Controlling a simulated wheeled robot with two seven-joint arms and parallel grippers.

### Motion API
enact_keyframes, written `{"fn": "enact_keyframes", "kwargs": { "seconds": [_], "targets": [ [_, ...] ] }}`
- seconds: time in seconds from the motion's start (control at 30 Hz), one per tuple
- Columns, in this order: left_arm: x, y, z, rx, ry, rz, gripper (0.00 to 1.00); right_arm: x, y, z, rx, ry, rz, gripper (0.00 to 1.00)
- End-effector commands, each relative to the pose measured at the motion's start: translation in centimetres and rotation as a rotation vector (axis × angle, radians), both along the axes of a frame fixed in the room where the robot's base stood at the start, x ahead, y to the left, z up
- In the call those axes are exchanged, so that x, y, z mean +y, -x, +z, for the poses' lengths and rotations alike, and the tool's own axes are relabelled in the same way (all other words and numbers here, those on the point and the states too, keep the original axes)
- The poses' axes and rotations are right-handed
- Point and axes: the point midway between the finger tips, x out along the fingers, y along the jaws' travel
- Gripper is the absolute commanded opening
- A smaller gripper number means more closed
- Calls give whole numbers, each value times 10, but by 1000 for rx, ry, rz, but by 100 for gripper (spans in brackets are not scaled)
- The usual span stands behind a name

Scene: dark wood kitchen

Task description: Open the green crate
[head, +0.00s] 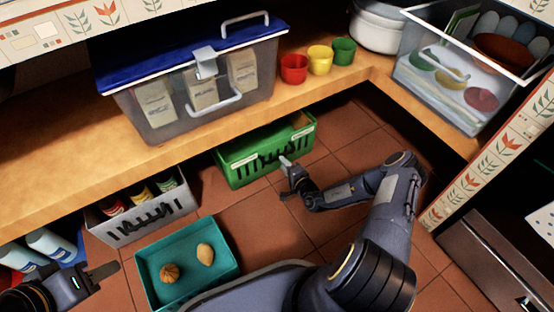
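The green crate (236,174) stands on the tiled floor, partly under the wooden shelf. It has slotted sides and pale strips along its front; its inside is dark and I cannot make out any contents. My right gripper (284,178) is at the crate's near right side, very close to its front wall. Its two fingers look spread apart, with nothing seen between them; I cannot tell whether a finger touches the crate.
A grey crate with bottles (128,232) and a teal tray (226,270) with two small items stand on the floor. The shelf (50,195) overhangs, carrying a blue-lidded bin (190,115), cups and a clear bin (440,95). Floor tiles are bare between teal tray and green crate.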

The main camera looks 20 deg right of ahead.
Motion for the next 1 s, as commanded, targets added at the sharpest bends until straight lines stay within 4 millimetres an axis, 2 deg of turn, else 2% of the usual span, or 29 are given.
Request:
{"fn": "enact_keyframes", "kwargs": {
  "seconds": [0.03,0.1,0.3,0.47,0.7,0.93,1.0],
  "targets": [
    [0,0,-10,0,0,0,36,2,-9,-6,-4,0,0,33],
    [0,0,-17,0,0,0,36,3,-21,-9,-4,1,1,33],
    [0,0,-31,0,0,0,36,7,-46,-13,-3,-1,2,33],
    [0,0,-34,0,0,0,36,8,-55,-12,-2,-1,2,33],
    [0,0,-34,0,0,0,36,8,-56,-11,-1,-1,3,33],
    [0,0,-34,0,0,0,36,8,-55,-11,-1,-1,3,3],
    [0,0,-34,0,0,0,36,8,-55,-11,-1,-1,3,0]
  ]
}}
